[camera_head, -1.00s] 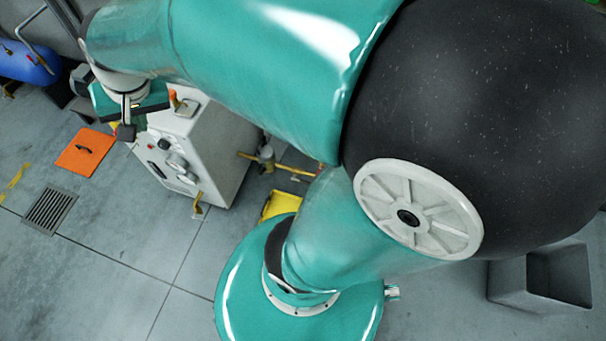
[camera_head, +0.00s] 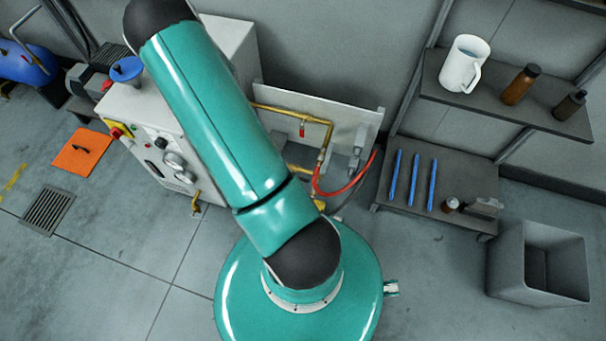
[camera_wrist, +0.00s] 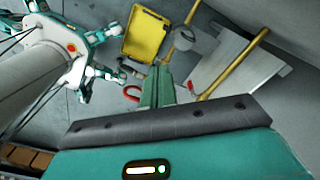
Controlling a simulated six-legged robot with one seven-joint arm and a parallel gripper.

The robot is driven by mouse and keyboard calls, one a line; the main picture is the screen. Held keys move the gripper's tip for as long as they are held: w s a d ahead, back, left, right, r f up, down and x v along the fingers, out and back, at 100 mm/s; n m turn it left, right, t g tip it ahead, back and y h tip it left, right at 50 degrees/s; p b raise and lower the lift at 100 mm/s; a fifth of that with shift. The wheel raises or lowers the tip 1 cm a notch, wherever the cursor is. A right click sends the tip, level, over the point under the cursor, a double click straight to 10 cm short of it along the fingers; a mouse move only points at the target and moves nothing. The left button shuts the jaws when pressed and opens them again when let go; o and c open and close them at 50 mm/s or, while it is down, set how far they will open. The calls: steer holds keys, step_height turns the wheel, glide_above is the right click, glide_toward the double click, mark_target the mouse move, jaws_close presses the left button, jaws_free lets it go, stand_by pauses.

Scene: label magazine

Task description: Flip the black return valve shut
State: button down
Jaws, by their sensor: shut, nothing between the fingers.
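I cannot make out a black valve handle for certain in either view. Brass pipework (camera_head: 322,140) runs from the white cabinet across a pale panel (camera_head: 350,118), with a small red handle (camera_head: 302,130) hanging from it and a red hose (camera_head: 340,188) below. In the wrist view, a brass pipe (camera_wrist: 235,62), the panel (camera_wrist: 232,80) and a red handle (camera_wrist: 191,88) show to the right of my gripper. My gripper (camera_wrist: 158,72) is shut and empty, apart from the pipes. In the head view it is hidden behind my arm.
The white cabinet (camera_head: 150,110) with knobs stands at left, partly behind my arm. A shelf rack (camera_head: 505,75) with a white jug (camera_head: 465,64) is at right, beside a grey bin (camera_head: 540,262). A yellow box (camera_wrist: 146,37) lies near the pipes.

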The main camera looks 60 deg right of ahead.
steer(key=s+d+f+m+g, duration=0.1)
steer(key=s+d+f+m, duration=0.2)
steer(key=f, duration=0.4)
steer(key=s+d+f+m+g, duration=0.1)
steer(key=s+d+f, duration=0.2)
steer(key=s+f, duration=0.3)
steer(key=m+g, duration=0.1)
steer(key=m, duration=0.3)
glide_above(303, 180)
steer(key=w, duration=0.3)
step_height(303, 180, down, 10)
steer(key=shift+r, duration=0.25)
steer(key=shift+s, duration=0.1)
steer(key=x, duration=0.8)
steer(key=w+x, duration=0.1)
steer(key=x, duration=0.4)
steer(key=shift+d+f, duration=0.15)
steer(key=shift+d, duration=0.05)
steer(key=shift+w+f, duration=0.1)
steer(key=shift+f, duration=0.3)
